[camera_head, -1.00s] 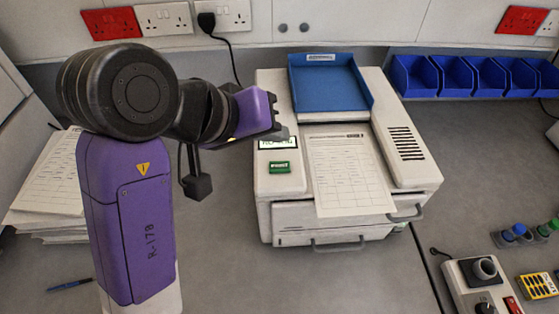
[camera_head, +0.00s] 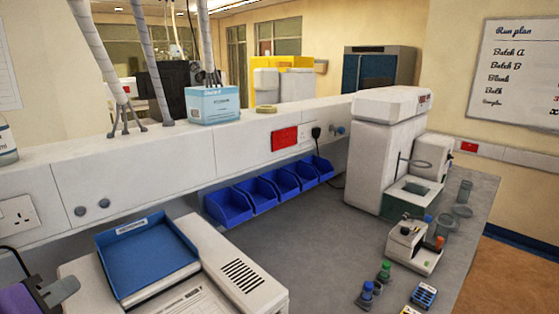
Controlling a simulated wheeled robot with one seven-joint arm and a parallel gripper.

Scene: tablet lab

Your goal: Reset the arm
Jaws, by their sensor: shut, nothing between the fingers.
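My gripper (camera_head: 62,289) shows at the lower left corner, beside the left edge of the white printer-like machine (camera_head: 238,268). Its dark fingers are shut with nothing between them, and part of its purple body shows behind them. The rest of my arm is outside the picture.
A blue tray (camera_head: 150,262) sits on the machine with a printed sheet (camera_head: 188,299) in front. Blue bins (camera_head: 228,206) line the back wall. A tall white instrument (camera_head: 376,160) stands farther right. Grey bench (camera_head: 300,235) between them is clear; small vials (camera_head: 367,293) stand near the front.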

